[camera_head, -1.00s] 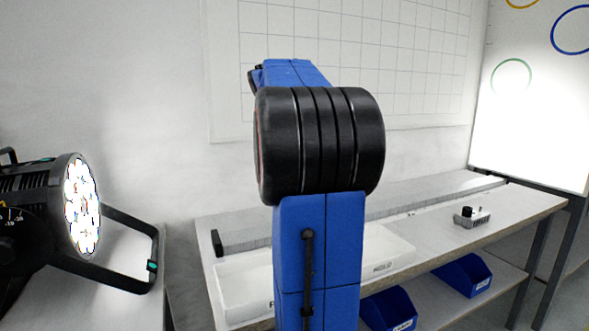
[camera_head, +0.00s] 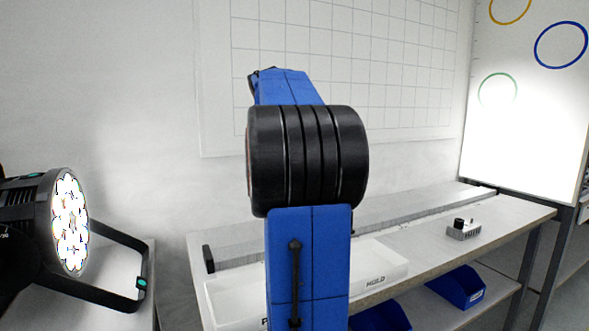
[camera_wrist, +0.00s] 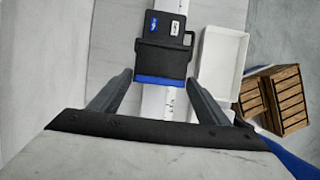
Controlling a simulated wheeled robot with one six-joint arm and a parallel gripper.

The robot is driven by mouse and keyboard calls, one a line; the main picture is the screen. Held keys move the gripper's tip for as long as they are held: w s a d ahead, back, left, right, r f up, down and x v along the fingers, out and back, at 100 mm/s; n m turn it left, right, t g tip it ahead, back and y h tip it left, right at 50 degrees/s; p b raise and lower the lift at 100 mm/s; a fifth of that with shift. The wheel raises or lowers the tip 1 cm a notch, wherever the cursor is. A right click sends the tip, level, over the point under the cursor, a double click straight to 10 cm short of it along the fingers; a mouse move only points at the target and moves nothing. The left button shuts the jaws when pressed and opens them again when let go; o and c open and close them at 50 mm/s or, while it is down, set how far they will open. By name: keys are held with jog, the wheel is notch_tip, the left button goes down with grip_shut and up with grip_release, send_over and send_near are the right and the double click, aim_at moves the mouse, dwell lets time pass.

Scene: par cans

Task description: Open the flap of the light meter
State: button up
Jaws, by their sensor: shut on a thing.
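In the wrist view, a flat black case with a blue and a white label, which looks like the light meter (camera_wrist: 163,52), lies on a white strip. A blue band (camera_wrist: 160,80) runs along its near edge, and a dark loop sticks out at its right side. I cannot make out which part is the flap or whether it stands open. My gripper (camera_wrist: 161,77) reaches in from below, with one grey finger at each side of the case near the blue band. In the head view my arm hides both gripper and meter.
A white tray (camera_head: 389,274) marked HOLD and a small grey device (camera_head: 463,230) stand on the bench. Blue bins (camera_head: 458,287) sit below. A lit par can (camera_head: 69,222) stands at left. The wrist view shows wooden crates (camera_wrist: 287,97) right of the tray.

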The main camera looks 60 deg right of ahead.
jog(key=shift+r, duration=0.1)
dwell(0.7)
jog(key=o, duration=1.3)
jog(key=v, duration=1.7)
jog(key=shift+a+r, duration=0.1)
jog(key=shift+r, duration=0.05)
